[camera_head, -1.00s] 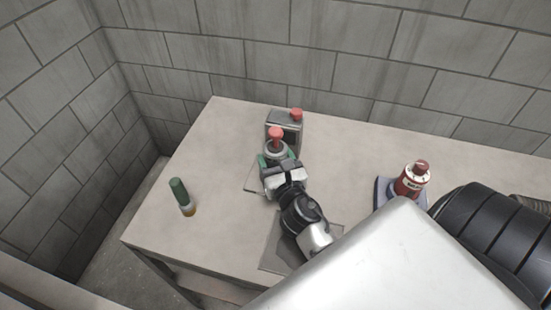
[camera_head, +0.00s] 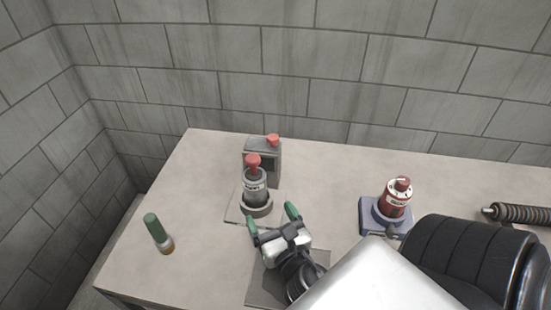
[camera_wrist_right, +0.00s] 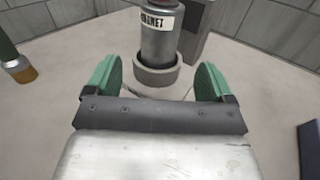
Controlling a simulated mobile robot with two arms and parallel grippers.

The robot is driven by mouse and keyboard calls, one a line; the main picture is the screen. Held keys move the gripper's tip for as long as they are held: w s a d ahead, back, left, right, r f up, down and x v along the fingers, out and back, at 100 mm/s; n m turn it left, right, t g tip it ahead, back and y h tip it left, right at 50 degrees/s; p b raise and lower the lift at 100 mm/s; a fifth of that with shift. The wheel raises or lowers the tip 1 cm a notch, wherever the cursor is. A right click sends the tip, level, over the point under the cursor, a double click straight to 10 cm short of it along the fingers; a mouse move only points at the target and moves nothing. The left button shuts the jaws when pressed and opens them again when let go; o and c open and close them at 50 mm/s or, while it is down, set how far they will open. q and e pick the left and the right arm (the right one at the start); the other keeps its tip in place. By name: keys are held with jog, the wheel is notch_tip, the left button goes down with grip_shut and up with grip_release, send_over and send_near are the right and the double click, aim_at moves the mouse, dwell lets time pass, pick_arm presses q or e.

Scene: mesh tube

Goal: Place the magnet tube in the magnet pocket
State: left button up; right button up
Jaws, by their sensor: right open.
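The magnet tube (camera_head: 255,182) is a grey cylinder with a red knob and a white label ending in "NET". It stands upright in a round grey ring, the magnet pocket (camera_head: 257,209), on a thin plate. In the right wrist view the tube (camera_wrist_right: 159,45) stands inside the ring (camera_wrist_right: 158,78), straight ahead and beyond the fingertips. My right gripper (camera_head: 271,215) has green fingers. It is open and empty, in front of the tube and apart from it; it also shows in the right wrist view (camera_wrist_right: 155,82). My left gripper is not in view.
A grey box with a red knob (camera_head: 264,160) stands just behind the tube. A red labelled tube (camera_head: 396,198) stands on a blue base (camera_head: 371,216) to the right. A dark coiled cylinder (camera_head: 520,213) lies far right.

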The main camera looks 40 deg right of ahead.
jog(key=shift+b+v, duration=0.4)
jog(key=shift+v, duration=0.85)
